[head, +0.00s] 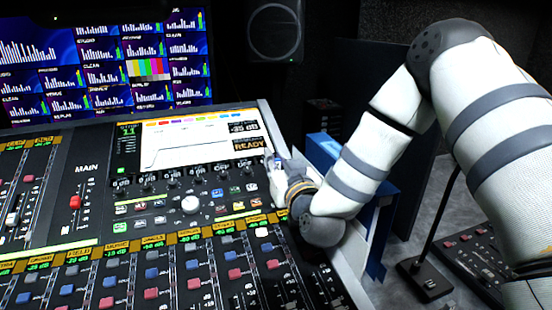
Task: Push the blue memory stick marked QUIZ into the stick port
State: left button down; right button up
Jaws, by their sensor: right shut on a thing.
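My right gripper (279,172) is at the right edge of the mixing console's screen panel, with its arm reaching in from the right. It is shut on a small blue piece (277,164), which looks like the memory stick. Most of the stick is hidden by the fingers, and no QUIZ marking can be read. The stick port cannot be made out; the gripper covers that part of the panel. I cannot tell whether the stick touches the port. My left gripper is not in view.
The mixing console (95,165) with faders and knobs fills the left and front. A monitor wall (105,60) and a speaker (275,32) stand behind. A blue box (322,150) is beyond my wrist. A gooseneck microphone (425,275) and a black keypad (485,258) are at right.

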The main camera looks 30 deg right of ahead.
jog(key=shift+f, duration=1)
jog(key=o, duration=0.8)
jog(key=shift+r, duration=0.1)
jog(key=shift+o, duration=0.2)
jog(key=shift+r, duration=0.1)
notch_tip(320, 180, up, 10)
jog(key=shift+f, duration=0.1)
